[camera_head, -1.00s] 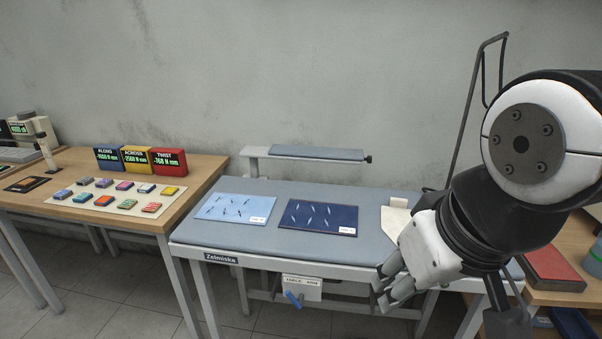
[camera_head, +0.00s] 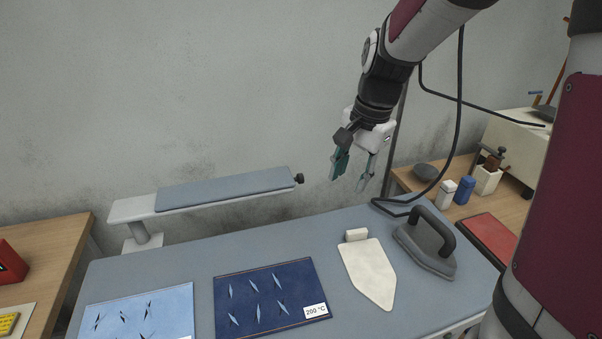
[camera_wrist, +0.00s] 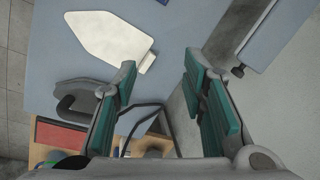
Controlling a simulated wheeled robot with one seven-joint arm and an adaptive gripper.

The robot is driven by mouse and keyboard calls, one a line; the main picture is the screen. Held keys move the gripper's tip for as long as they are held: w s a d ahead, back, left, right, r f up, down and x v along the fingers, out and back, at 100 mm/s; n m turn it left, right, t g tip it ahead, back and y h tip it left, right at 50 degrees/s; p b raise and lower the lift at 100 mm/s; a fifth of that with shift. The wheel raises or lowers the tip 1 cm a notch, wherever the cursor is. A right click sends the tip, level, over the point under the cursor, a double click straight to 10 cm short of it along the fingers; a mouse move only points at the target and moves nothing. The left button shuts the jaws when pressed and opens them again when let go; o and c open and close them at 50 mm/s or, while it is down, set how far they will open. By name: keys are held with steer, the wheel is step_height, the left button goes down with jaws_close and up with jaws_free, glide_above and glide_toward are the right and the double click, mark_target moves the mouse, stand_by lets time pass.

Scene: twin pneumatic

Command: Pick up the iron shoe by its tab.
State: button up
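The iron shoe (camera_head: 368,275) is a flat cream plate with a pointed end, lying on the grey-blue ironing table (camera_head: 190,260). Its small block-like tab (camera_head: 356,235) is at the blunt end, toward the wall. In the wrist view the shoe (camera_wrist: 105,38) lies at the upper left, with its tab (camera_wrist: 148,62) just beyond the left finger. My gripper (camera_head: 352,172) is open and empty, raised above the back of the table, apart from the shoe. Its teal finger pads also show wide apart in the wrist view (camera_wrist: 165,100).
A dark grey iron (camera_head: 425,250) stands right of the shoe, with its cable (camera_head: 458,120) rising near my arm. A sleeve board (camera_head: 225,190) sticks up at the back left. Light blue (camera_head: 145,315) and navy (camera_head: 270,297) cloths lie left of the shoe.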

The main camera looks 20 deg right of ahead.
steer(key=w+d+f+m+g+h+p, duration=0.1)
steer(key=w+d+f+m, duration=0.2)
steer(key=d+f, duration=0.15)
steer(key=w+d+f+m+g+p, duration=0.1)
steer(key=w+d+f+m+p, duration=0.1)
steer(key=w+d+f+m, duration=0.3)
steer(key=n, duration=0.1)
glide_above(357, 230)
step_height(357, 230, down, 10)
steer(key=shift+w+r+p, duration=0.1)
steer(key=shift+p, duration=0.35)
steer(key=f, duration=0.1)
steer(key=f+p, duration=0.1)
steer(key=f, duration=0.2)
steer(key=shift+s+f+p, duration=0.15)
steer(key=shift+s+p, duration=0.15)
steer(key=shift+w+f, duration=0.1)
steer(key=shift+f, duration=0.35)
jaws_close()
